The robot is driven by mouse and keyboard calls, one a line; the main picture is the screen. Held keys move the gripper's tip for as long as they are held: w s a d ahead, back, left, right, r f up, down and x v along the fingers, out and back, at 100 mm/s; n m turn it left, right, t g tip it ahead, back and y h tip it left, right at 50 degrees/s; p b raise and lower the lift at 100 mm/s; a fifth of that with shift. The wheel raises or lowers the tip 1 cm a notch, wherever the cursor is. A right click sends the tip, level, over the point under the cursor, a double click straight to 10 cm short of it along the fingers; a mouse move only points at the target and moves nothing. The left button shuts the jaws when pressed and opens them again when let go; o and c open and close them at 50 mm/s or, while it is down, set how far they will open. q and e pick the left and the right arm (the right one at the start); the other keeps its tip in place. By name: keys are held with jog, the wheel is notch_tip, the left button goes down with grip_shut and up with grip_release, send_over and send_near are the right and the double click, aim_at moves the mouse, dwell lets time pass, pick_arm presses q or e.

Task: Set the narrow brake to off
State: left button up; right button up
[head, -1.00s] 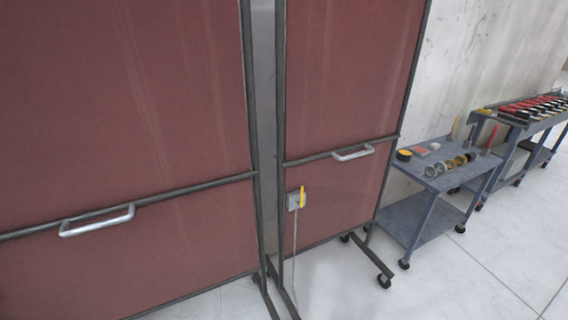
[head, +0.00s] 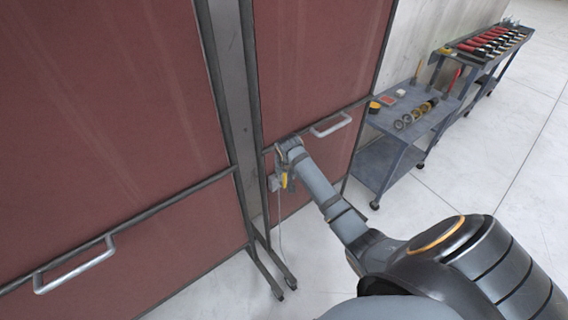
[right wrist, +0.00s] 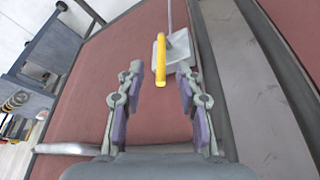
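The narrow brake is a yellow lever (head: 285,181) on a small grey plate (head: 274,184), low on the left side of the narrow red panel (head: 320,60). My right gripper (head: 285,164) is right at it in the head view and partly hides it. In the right wrist view, the yellow lever (right wrist: 160,60) stands out from its grey plate (right wrist: 181,54). The right gripper (right wrist: 157,92) is open there, its fingers apart on either side of the lever's line, with the lever just past the tips. Contact is not visible. My left gripper is not in view.
A wide red panel (head: 90,110) with a metal handle (head: 75,265) stands at the left. A blue-grey cart (head: 385,165) with small parts stands to the right.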

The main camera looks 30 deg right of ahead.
notch_tip(320, 180, up, 5)
jog(key=p, duration=0.1)
send_over(284, 185)
jog(key=f, duration=0.9)
jog(key=shift+w+d+f, duration=0.25)
jog(key=shift+c, duration=0.3)
grip_shut()
